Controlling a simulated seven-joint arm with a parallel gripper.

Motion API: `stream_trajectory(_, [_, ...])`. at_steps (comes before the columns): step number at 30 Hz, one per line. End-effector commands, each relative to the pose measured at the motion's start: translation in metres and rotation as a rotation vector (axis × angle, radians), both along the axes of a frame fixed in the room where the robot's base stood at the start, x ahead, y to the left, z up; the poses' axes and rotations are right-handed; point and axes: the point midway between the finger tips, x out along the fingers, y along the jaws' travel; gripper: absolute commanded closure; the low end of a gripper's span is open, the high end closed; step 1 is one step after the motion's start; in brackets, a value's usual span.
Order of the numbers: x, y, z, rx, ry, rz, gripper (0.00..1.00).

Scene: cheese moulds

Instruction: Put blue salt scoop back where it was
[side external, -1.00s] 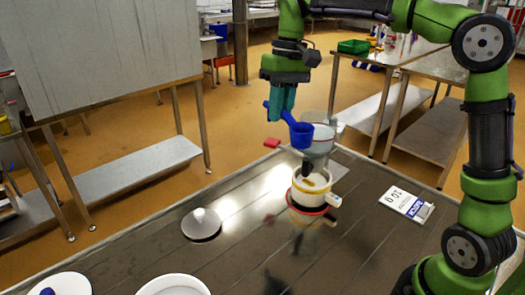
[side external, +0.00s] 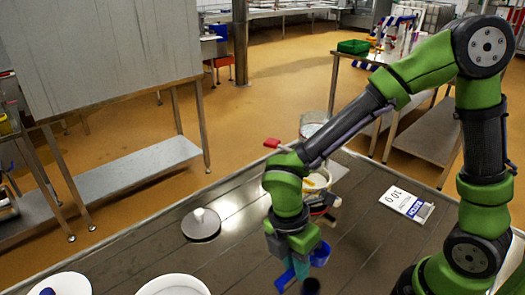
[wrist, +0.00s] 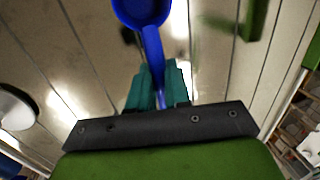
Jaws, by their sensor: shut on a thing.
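My gripper (side external: 292,268) is low over the near part of the table in the side external view, pointing down. It is shut on the handle of the blue salt scoop (side external: 321,254). In the wrist view the scoop's round bowl (wrist: 140,8) sticks out beyond my teal fingers (wrist: 158,85), cut off by the top edge.
A grey lid with a knob (side external: 201,224) lies at left. White round tubs (side external: 172,285) stand at front left. A price card (side external: 405,203) lies at right.

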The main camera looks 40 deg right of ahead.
Motion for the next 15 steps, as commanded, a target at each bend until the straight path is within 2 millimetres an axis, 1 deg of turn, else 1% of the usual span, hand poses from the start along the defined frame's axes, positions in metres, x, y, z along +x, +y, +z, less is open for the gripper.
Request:
stream_trajectory(1, [-0.001,0.0,-0.007,0.0,0.004,0.001,1.0])
stream_trajectory(5, [0.0,0.0,-0.019,0.0,0.003,-0.002,1.0])
stream_trajectory(10, [0.0,0.0,-0.042,-0.001,0.003,-0.002,1.0])
stream_trajectory(12, [0.0,0.0,-0.047,-0.001,0.002,-0.005,1.0])
stream_trajectory(15, [0.0,0.0,-0.048,0.0,0.0,-0.005,1.0])
